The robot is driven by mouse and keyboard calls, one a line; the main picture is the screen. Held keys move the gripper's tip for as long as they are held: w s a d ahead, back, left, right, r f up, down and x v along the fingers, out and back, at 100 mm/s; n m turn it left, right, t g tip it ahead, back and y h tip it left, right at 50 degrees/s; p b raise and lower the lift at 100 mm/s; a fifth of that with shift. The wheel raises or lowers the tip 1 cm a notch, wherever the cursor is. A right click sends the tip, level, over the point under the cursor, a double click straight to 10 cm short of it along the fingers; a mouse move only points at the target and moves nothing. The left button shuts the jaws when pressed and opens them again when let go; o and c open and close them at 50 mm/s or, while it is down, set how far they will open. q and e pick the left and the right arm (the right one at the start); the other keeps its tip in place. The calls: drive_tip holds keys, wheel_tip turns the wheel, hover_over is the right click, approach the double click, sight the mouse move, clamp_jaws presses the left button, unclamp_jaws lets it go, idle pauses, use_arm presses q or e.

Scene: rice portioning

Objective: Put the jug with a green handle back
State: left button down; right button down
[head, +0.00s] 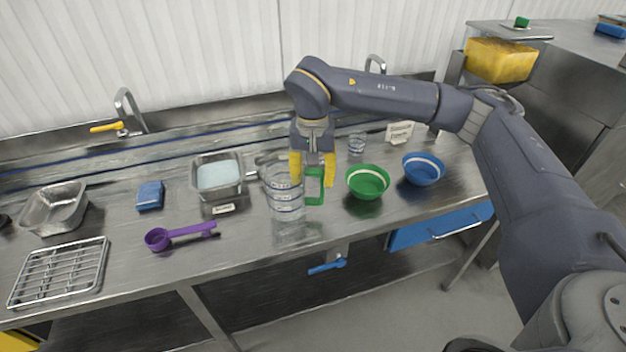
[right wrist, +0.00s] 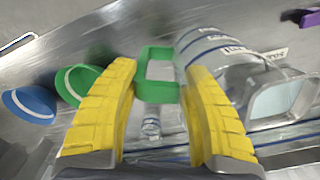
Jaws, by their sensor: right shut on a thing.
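The clear jug with a green handle (head: 285,200) is at the middle of the steel counter, upright, with dark markings on its side. Its green handle (head: 315,188) faces right. My right gripper (head: 313,170) comes down from above, with its yellow fingers shut on the handle. In the right wrist view the green handle (right wrist: 155,78) shows between the fingers and the jug (right wrist: 212,48) lies beside it. I cannot tell whether the jug's base touches the counter. My left gripper is not in view.
A green bowl (head: 368,182) and a blue bowl (head: 423,169) stand right of the jug. A steel pan (head: 221,192) with pale contents stands left, near a purple scoop (head: 180,235), blue sponge (head: 150,195) and wire rack (head: 60,271). A small glass (head: 357,143) stands behind.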

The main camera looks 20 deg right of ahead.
drive_tip(key=shift+f, duration=0.75)
drive_tip(key=c, duration=0.7)
unclamp_jaws()
wheel_tip(320, 180, up, 12)
drive_tip(key=shift+r, duration=0.1)
